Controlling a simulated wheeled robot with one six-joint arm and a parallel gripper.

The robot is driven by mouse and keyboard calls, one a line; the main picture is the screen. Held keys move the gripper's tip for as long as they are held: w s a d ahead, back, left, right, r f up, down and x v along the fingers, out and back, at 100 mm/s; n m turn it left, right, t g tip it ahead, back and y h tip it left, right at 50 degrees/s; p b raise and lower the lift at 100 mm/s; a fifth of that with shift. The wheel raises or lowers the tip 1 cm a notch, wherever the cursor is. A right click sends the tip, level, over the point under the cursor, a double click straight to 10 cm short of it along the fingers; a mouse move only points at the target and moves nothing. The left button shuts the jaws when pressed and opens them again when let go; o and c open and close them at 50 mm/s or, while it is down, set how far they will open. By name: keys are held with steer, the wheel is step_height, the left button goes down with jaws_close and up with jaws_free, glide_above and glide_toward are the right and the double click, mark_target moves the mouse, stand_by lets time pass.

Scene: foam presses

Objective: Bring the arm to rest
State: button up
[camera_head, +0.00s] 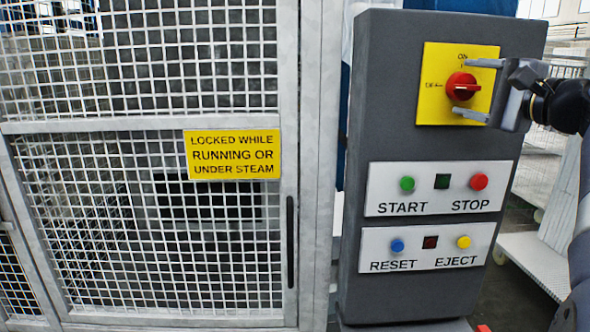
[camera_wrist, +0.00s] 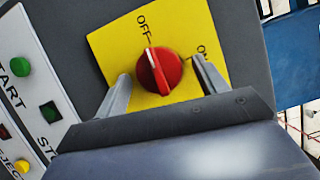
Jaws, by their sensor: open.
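My gripper (camera_head: 461,87) is open in front of the yellow switch plate (camera_head: 430,105) at the upper right of the dark control box (camera_head: 400,140). One finger is above and one below the red rotary knob (camera_head: 464,86). In the wrist view the fingers stand either side of the knob (camera_wrist: 160,70), with gaps between fingers and knob. I cannot tell whether the tips touch the plate. The knob's white line points towards OFF on the plate (camera_wrist: 112,47). My arm reaches in from the right edge.
The box also carries a START/STOP panel (camera_head: 440,204) and a RESET/EJECT panel (camera_head: 427,248) below the switch. A wire-mesh guard door (camera_head: 150,126) with a yellow warning sign (camera_head: 233,154) fills the left. Pale rack-like structures (camera_head: 535,258) stand behind on the right.

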steer(key=m, duration=0.1)
steer(key=m+t+b, duration=0.1)
steer(key=shift+s+f+m, duration=0.2)
steer(key=shift+f+m, duration=0.15)
steer(key=shift+m, duration=0.05)
steer(key=m+t, duration=0.1)
steer(key=m, duration=0.2)
steer(key=shift+a+f, duration=0.1)
steer(key=shift+a, duration=0.05)
steer(key=m, duration=0.2)
steer(key=m+t+h, duration=0.1)
steer(key=shift+a+m+t, duration=0.15)
steer(key=shift+m+t, duration=0.15)
steer(key=shift+m, duration=0.1)
steer(key=m+t+h, duration=0.1)
steer(key=m, duration=0.2)
steer(key=m+h+p, duration=0.1)
steer(key=m+h, duration=0.1)
steer(key=m, duration=0.2)
steer(key=shift+a+t, duration=0.2)
steer(key=shift+t, duration=0.2)
steer(key=m+h+p, duration=0.1)
steer(key=m, duration=0.1)
steer(key=m+h, duration=0.1)
steer(key=m, duration=0.1)
steer(key=shift+a+f+m+h+p, duration=0.1)
steer(key=shift+m+h+p, duration=0.2)
steer(key=shift+m+p, duration=0.1)
